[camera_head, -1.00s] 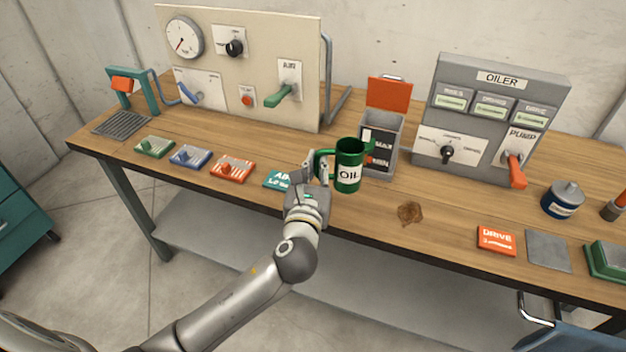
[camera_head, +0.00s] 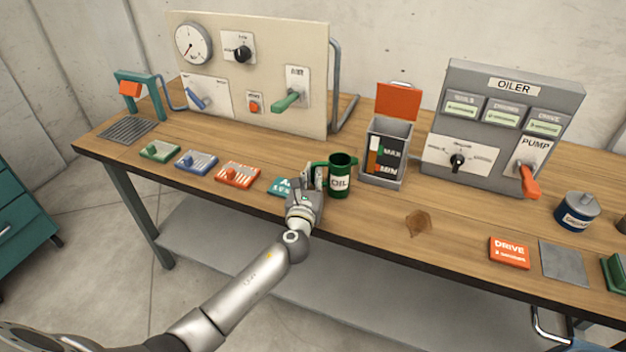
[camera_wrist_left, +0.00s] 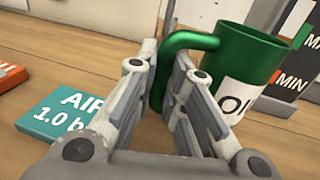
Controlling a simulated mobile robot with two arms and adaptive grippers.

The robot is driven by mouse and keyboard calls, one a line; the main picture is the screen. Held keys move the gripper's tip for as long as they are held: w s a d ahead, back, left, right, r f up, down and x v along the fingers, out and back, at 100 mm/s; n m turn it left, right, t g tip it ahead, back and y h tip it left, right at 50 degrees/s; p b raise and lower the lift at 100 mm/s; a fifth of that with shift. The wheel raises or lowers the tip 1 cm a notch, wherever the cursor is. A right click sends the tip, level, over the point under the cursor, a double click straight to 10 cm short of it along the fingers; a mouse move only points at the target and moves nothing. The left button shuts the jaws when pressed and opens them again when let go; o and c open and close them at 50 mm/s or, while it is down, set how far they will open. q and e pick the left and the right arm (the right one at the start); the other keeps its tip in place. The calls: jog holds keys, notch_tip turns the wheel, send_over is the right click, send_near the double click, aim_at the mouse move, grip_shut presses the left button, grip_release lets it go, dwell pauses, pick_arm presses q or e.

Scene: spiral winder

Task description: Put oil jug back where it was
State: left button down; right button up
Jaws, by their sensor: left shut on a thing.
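The oil jug (camera_head: 340,181) is a dark green mug-like jug with a white OIL label. It stands upright at the table's front, left of the open grey reservoir box. My left gripper (camera_head: 314,178) is left of the jug and shut on its green handle, which shows between the fingers in the left wrist view (camera_wrist_left: 185,42). The jug's body (camera_wrist_left: 245,60) is right of the fingers there. I cannot tell for sure whether its base touches the table. My right gripper is not in view.
The reservoir box (camera_head: 384,150) with a raised red lid stands behind right of the jug. A teal AIR card (camera_head: 282,186) lies left of it, close to the gripper. A brown stain (camera_head: 418,222) marks the wood to the right. The oiler panel (camera_head: 500,130) stands at the back right.

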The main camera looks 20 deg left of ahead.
pick_arm(q)
jog(key=shift+f, duration=0.2)
jog(key=shift+f, duration=0.15)
jog(key=c, duration=1.5)
grip_release()
jog(key=shift+s+r, duration=0.1)
jog(key=shift+r, duration=0.15)
jog(key=s+d, duration=0.2)
jog(key=s, duration=0.9)
jog(key=shift+s, duration=0.4)
